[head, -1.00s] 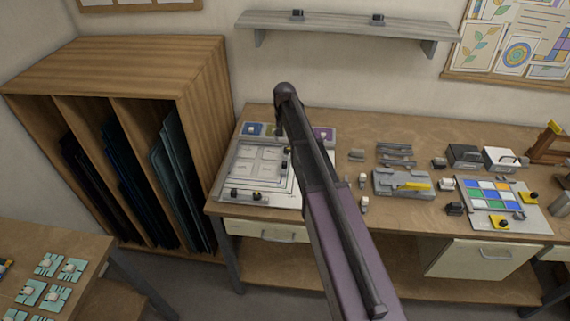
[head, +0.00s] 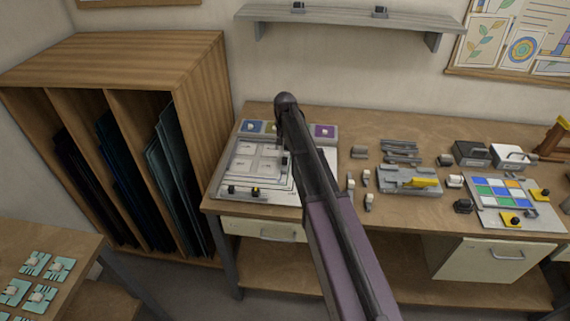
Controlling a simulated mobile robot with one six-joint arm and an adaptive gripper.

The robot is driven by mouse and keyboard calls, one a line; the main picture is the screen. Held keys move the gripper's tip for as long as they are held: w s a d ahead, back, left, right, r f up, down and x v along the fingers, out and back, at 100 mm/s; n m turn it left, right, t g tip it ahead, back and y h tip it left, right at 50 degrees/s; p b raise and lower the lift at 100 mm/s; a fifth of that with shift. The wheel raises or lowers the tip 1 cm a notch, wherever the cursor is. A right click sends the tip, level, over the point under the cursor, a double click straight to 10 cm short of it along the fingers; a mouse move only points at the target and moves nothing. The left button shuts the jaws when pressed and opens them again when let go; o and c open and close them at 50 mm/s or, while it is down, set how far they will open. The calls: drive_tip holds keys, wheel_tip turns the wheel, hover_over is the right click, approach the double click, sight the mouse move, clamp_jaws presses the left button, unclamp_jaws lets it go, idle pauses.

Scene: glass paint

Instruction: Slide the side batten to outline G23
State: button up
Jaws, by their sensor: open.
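The outline board (head: 222,182) lies on the left end of the workbench, with pale sheets marked with square outlines on it. The label G23 is too small to read.
Blue, olive and purple pads (head: 325,132) line the board's back. Small blocks (head: 367,178), a grey fixture with a yellow lever (head: 425,183) and a coloured glass panel (head: 495,190) stand to the right. A sheet rack (head: 190,75) stands left, a shelf (head: 350,20) above.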

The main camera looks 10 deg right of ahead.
sight(285, 158)
drive_tip(key=shift+f+b, duration=2.9)
drive_tip(key=shift+f, duration=0.35)
drive_tip(key=shift+d, duration=0.1)
clamp_jaws()
